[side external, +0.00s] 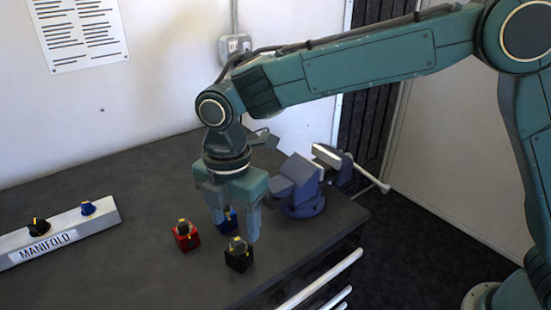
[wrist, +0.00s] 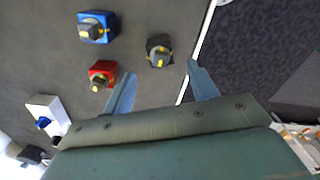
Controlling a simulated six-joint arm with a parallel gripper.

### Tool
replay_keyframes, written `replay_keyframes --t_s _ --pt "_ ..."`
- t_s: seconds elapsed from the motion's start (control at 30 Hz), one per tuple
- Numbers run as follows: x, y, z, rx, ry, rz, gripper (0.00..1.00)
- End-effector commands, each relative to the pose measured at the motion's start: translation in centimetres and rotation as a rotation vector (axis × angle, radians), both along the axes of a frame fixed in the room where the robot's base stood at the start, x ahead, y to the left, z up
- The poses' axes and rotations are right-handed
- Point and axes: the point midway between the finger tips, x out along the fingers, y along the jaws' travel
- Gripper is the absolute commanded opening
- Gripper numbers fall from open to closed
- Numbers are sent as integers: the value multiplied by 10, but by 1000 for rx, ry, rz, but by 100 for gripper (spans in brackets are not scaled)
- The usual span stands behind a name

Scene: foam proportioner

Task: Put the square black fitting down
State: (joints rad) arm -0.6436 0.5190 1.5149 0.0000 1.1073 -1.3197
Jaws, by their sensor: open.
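The square black fitting (side external: 238,261) stands upright on the dark bench top, near its front edge, with a grey knob and yellow marks on top. It also shows in the wrist view (wrist: 158,51), just beyond the fingertips and roughly in line with the gap between them. My gripper (side external: 236,230) is open, with its fingers pointing down just above and behind the black fitting. In the wrist view, my gripper (wrist: 160,69) has its two fingers spread wide with nothing between them. The fitting looks clear of both fingers.
A red fitting (side external: 185,237) and a blue fitting (side external: 228,221) stand close by, the blue one partly hidden by a finger. A blue vise (side external: 298,187) sits at the right. A white manifold (side external: 75,231) lies at the left. The bench between manifold and fittings is clear.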

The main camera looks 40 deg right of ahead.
Motion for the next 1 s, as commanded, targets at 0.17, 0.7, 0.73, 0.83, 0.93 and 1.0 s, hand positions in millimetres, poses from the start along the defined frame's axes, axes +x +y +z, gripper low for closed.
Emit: replay_keyframes --t_s 0.17,0.7,0.73,0.83,0.93,1.0 --pt "0 0 26 2 -1 0 58" --pt "0 0 42 0 0 0 58" --pt "0 0 42 0 0 0 58" --pt "0 0 42 0 0 0 58" --pt "0 0 42 0 0 0 58" --pt "0 -1 42 0 0 -2 58"
